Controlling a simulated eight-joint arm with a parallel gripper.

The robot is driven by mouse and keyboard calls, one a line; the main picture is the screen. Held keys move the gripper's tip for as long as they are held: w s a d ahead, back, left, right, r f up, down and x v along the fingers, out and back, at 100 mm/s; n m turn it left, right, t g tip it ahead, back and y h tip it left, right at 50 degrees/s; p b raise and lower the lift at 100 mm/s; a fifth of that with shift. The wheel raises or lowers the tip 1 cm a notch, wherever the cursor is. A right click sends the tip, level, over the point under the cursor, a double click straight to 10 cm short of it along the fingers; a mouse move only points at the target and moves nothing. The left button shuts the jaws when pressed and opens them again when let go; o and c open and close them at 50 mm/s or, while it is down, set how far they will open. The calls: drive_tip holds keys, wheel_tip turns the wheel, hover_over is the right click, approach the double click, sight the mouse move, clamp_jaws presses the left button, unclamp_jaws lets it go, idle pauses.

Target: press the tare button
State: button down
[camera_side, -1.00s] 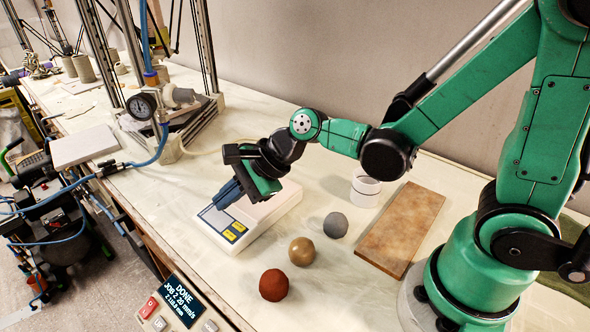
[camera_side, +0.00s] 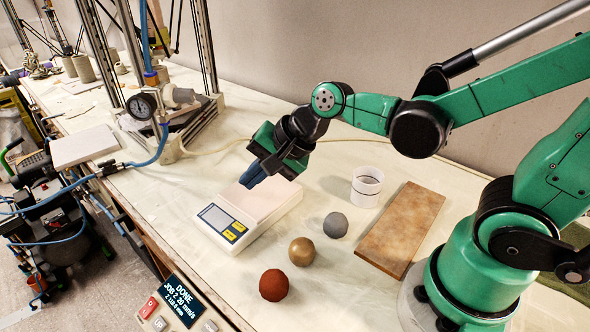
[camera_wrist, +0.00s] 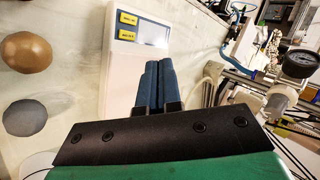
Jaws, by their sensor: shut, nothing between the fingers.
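A white scale (camera_side: 250,212) with a pale pan stands on the bench. On its near end are a grey display (camera_side: 216,217) and two yellow buttons (camera_side: 235,231). In the wrist view the scale's buttons (camera_wrist: 127,27) show at the top, left of the display (camera_wrist: 153,34); their labels are too small to read surely. My gripper (camera_side: 252,180) is shut and empty, its blue fingers together above the far part of the scale's pan, apart from the buttons. The fingers also show in the wrist view (camera_wrist: 157,85), pointing toward the display end.
A red-brown ball (camera_side: 273,285), a tan ball (camera_side: 302,251) and a grey ball (camera_side: 336,225) lie right of the scale. Beyond them are a white cup (camera_side: 366,187) and a brown board (camera_side: 400,228). A printer frame with a gauge (camera_side: 141,106) stands behind left.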

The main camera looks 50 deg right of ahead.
drive_tip(key=s+d+r+n+h, duration=0.2)
drive_tip(key=s+d+n, duration=0.3)
drive_tip(key=n, duration=0.6)
drive_tip(key=shift+d+n+h, duration=0.4)
drive_tip(key=shift+d+h, duration=0.5)
drive_tip(key=shift+a+r, duration=0.1)
drive_tip(key=shift+r, duration=0.1)
wheel_tip(320, 180, up, 3)
drive_tip(key=g, duration=0.7)
hover_over(230, 234)
drive_tip(key=shift+d+r+y, duration=0.15)
drive_tip(key=shift+d+y, duration=0.15)
drive_tip(key=shift+d, duration=0.1)
drive_tip(key=f, duration=1.4)
drive_tip(key=shift+a, duration=0.35)
